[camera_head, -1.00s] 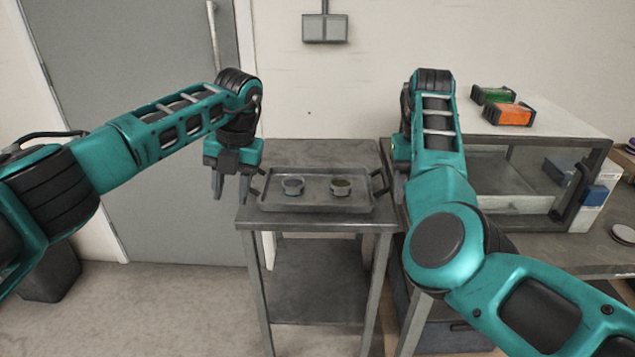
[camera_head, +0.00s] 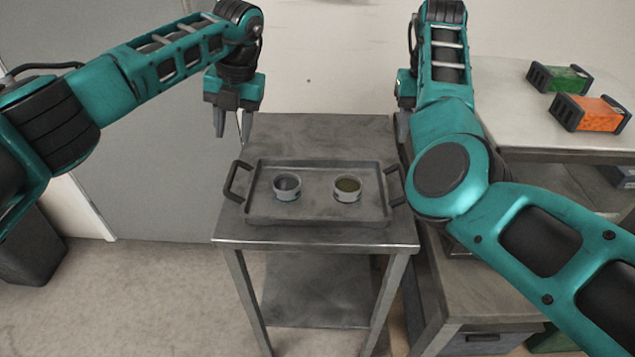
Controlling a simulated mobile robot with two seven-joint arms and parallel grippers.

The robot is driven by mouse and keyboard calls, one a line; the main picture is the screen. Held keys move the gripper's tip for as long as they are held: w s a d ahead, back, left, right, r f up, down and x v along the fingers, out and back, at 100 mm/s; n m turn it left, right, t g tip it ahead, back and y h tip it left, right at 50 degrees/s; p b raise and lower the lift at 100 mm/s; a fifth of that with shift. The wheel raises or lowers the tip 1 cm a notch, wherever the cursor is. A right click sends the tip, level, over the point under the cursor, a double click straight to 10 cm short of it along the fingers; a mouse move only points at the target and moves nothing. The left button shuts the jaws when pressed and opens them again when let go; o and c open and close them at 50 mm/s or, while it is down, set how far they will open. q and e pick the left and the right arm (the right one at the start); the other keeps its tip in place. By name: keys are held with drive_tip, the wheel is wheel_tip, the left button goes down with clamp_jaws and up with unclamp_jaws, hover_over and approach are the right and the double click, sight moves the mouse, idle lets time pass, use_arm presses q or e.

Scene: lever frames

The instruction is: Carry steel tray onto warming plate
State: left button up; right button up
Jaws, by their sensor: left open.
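The grey steel tray (camera_head: 317,208) lies flat on a small metal table (camera_head: 320,133). It has a dark handle at each end and holds two small round cups, a left cup (camera_head: 287,188) and a right cup (camera_head: 347,188) with something greenish inside. My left gripper (camera_head: 233,128) is open and empty, pointing down beyond the left handle and apart from it. My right gripper (camera_head: 403,125) is mostly hidden behind its own arm, past the right handle; its jaw opening does not show. I cannot pick out a warming plate.
A pale raised top (camera_head: 505,108) stands at the right, with a green box (camera_head: 560,79) and an orange box (camera_head: 590,113) on it. My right arm covers much of the area below. A dark bin (camera_head: 35,245) stands at the left. The table behind the tray is clear.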

sight(232, 174)
use_arm(q)
drive_tip(key=shift+s, duration=0.1)
use_arm(e)
drive_tip(key=shift+s, duration=0.15)
use_arm(q)
drive_tip(key=x, duration=1.3)
use_arm(e)
wheel_tip(232, 174, down, 13)
drive_tip(key=shift+r, duration=0.1)
use_arm(q)
drive_tip(key=shift+c, duration=0.3)
use_arm(e)
drive_tip(key=shift+c, duration=0.3)
use_arm(q)
clamp_jaws()
use_arm(e)
clamp_jaws()
use_arm(q)
drive_tip(key=shift+r, duration=0.15)
use_arm(e)
drive_tip(key=shift+r, duration=0.1)
